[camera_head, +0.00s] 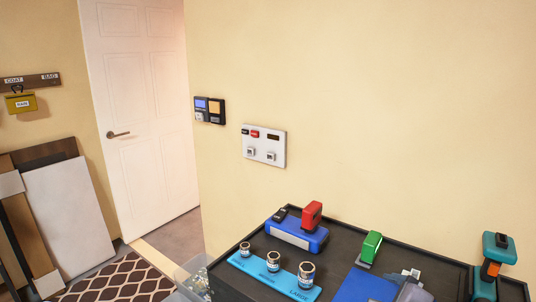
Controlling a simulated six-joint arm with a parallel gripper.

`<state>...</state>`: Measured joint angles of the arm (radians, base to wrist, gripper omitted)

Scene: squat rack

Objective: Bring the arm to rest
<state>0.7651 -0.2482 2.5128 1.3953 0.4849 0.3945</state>
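I cannot make out my gripper or my arm in the head view. The view takes in a black-topped table (345,252) with a raised rim at the lower right, against a cream wall. A small grey and white object (411,287) shows at the bottom edge beside a blue sheet (366,287). It is too small and cut off to tell what it is.
A clear bin (190,275) stands left. A white door (145,110) is behind.

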